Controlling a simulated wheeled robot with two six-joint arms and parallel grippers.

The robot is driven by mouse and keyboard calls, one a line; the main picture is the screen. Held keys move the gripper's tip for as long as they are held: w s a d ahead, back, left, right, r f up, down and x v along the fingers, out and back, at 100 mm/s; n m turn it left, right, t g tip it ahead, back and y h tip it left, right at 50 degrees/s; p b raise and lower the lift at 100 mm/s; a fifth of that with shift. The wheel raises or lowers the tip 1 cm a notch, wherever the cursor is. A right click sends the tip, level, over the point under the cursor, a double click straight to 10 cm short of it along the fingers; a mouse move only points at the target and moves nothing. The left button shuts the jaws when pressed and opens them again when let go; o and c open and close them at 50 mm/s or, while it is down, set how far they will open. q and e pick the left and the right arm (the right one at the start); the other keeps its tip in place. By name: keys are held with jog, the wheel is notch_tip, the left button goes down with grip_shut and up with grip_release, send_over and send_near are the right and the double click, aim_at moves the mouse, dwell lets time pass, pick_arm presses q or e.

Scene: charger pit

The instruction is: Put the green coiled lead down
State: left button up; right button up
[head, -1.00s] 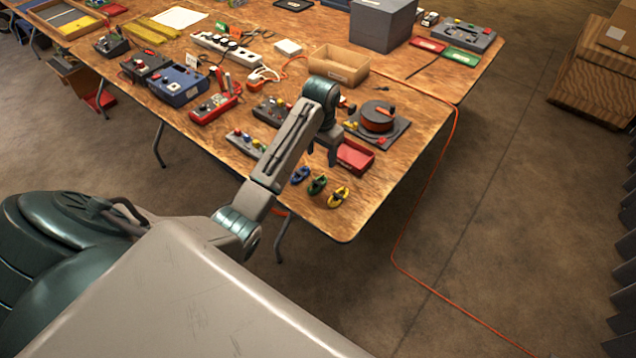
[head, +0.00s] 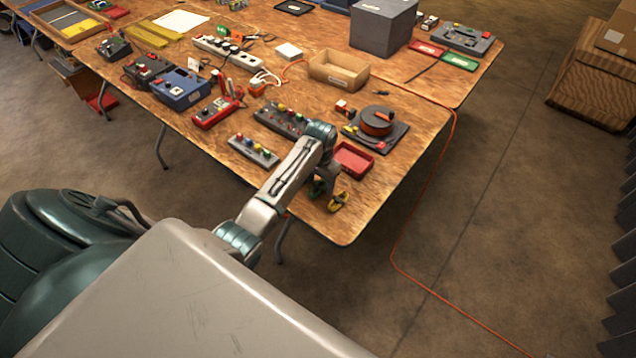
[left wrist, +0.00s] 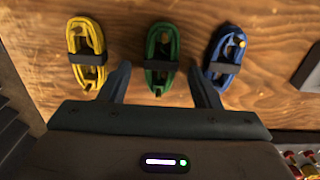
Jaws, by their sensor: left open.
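The green coiled lead (left wrist: 162,52), bound with a dark band, lies on the wooden table in the left wrist view. In the head view it is partly hidden behind my gripper (head: 316,189). My left gripper (left wrist: 162,78) is open, with one finger on each side of the green lead's near end and nothing clamped. In the head view my left gripper (head: 326,188) is low over the table's near corner. I cannot tell whether the fingers touch the table. My right gripper is not in view.
A yellow coiled lead (left wrist: 87,52) and a blue coiled lead (left wrist: 226,55) lie close on either side. Beyond are a red tray (head: 371,163), a cable reel (head: 377,121) and a panel with coloured knobs (head: 253,151). The table edge (head: 345,243) is near.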

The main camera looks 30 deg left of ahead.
pick_arm(q)
jog(key=c, duration=1.2)
jog(key=shift+r, duration=0.1)
